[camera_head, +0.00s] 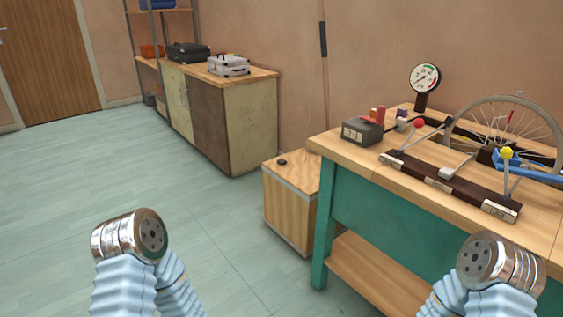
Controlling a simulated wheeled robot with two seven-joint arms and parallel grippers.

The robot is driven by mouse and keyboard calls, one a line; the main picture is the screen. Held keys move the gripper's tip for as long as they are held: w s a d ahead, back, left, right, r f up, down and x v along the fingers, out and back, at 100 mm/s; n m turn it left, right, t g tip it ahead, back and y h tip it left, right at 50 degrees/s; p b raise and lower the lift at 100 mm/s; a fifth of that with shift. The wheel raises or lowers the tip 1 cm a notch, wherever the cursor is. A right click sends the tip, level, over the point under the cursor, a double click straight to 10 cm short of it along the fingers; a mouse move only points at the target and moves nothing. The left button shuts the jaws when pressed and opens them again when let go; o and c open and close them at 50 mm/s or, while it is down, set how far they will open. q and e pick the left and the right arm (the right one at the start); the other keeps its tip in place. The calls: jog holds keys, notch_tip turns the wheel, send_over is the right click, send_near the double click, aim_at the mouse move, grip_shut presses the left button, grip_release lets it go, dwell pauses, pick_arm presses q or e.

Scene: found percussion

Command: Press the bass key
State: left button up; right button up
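A long dark board (464,190) lies along the front of the workbench top, with small pale label plates on its front; I cannot read them. I cannot tell which of these is the bass key. Both my arms show at the bottom edge, left and right, as ribbed pale-blue sleeves with round metal joints, apart from the bench. No gripper fingers show.
The wooden bench (360,153) has a teal frame. Behind the board are a spoked wheel (481,101), a dial gauge (424,79) and a grey box (362,131). A wooden box (289,208) stands beside the bench. Floor at left is clear.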

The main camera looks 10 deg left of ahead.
pick_arm(q)
grip_shut()
dwell(0.3)
dwell(1.3)
